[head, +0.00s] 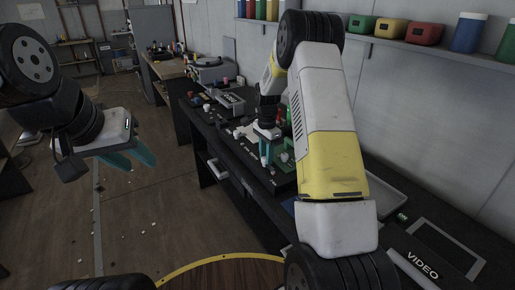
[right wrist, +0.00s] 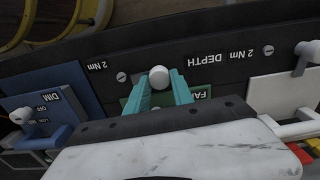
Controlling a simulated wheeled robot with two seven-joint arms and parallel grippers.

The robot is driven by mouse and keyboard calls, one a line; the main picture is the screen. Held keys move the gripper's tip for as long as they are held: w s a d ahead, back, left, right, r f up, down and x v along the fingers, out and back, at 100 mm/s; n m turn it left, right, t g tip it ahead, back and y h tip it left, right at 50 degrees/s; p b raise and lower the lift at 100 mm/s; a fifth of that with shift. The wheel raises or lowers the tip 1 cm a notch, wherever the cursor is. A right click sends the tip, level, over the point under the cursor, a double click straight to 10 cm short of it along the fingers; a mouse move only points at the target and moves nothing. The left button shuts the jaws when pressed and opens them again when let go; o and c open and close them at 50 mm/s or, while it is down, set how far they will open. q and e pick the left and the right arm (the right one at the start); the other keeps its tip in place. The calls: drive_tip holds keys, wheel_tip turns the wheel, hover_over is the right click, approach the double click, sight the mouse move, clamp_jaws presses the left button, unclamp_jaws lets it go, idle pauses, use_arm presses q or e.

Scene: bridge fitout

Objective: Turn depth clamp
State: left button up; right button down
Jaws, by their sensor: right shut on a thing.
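In the right wrist view, the teal fingers of my right gripper (right wrist: 160,88) stand on both sides of a round white knob (right wrist: 158,76) and are shut on it. The knob sits on a dark panel beside the upside-down label DEPTH (right wrist: 202,58), with a green plate partly hidden behind the fingers. In the head view my right gripper (head: 266,152) points down at the bench, and the knob cannot be made out there. My left gripper (head: 136,161) hangs at the left over the floor, its teal fingers apart and empty.
The dark bench (head: 235,143) carries several devices. In the right wrist view, a blue DIM panel (right wrist: 45,100) lies left and a white lever (right wrist: 306,50) right. A shelf with coloured boxes (head: 393,29) runs along the wall. The floor (head: 150,220) at left is mostly clear.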

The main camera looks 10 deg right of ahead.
drive_tip(key=n, duration=0.4)
drive_tip(key=shift+n, duration=0.3)
drive_tip(key=n, duration=0.4)
drive_tip(key=shift+w+a+n, duration=0.1)
drive_tip(key=shift+n, duration=0.2)
drive_tip(key=n, duration=0.4)
drive_tip(key=shift+a+n, duration=0.1)
drive_tip(key=shift+n, duration=2)
drive_tip(key=c, duration=1.1)
unclamp_jaws()
drive_tip(key=shift+r, duration=3.95)
